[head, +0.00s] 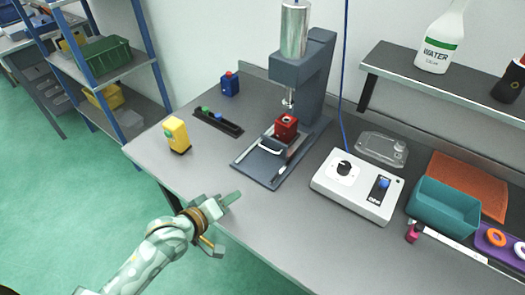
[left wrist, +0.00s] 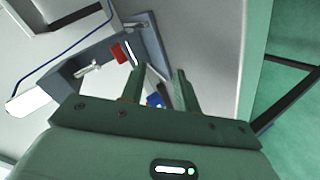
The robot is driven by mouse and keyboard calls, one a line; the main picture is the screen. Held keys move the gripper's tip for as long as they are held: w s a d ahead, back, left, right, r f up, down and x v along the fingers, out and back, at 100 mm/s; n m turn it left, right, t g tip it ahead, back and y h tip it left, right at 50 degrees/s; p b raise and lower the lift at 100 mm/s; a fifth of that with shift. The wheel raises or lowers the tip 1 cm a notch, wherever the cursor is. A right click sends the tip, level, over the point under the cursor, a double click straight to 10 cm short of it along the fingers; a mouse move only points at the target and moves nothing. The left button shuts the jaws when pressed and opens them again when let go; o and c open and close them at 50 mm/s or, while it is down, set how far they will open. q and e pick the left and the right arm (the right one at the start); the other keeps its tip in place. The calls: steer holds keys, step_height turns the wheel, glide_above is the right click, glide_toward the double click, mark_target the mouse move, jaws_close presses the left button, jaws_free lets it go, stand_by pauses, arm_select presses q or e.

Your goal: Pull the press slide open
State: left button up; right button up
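The press (head: 312,85) stands on the grey bench, with a silver cylinder on top. A red block (head: 286,127) is on the slide behind the handle, under the ram. My left gripper (head: 222,222) is open and empty near the bench's front edge, in front of the base and apart from the handle. In the left wrist view its two fingers (left wrist: 160,88) are spread, with the red block (left wrist: 118,53) beyond them. My right gripper is not in view.
A yellow box (head: 176,135), a button strip (head: 218,122) and a blue box (head: 230,84) stand left of the press. A white control box (head: 357,185) and teal bin (head: 444,206) are to the right. The bench before the base is clear.

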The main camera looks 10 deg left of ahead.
arm_select(q)
steer(key=w+r+n, duration=0.1)
steer(key=n, duration=0.1)
steer(key=w+r+n+t, duration=0.1)
steer(key=w+n, duration=0.1)
steer(key=w+a+n+t+h, duration=0.1)
steer(key=w+n, duration=0.1)
steer(key=shift+r+n, duration=0.3)
steer(key=shift+r, duration=0.1)
steer(key=b+x, duration=0.5)
steer(key=x, duration=1)
steer(key=shift+w+d+r, duration=0.1)
steer(key=shift+w+r, duration=0.05)
steer(key=shift+r, duration=0.1)
jaws_close()
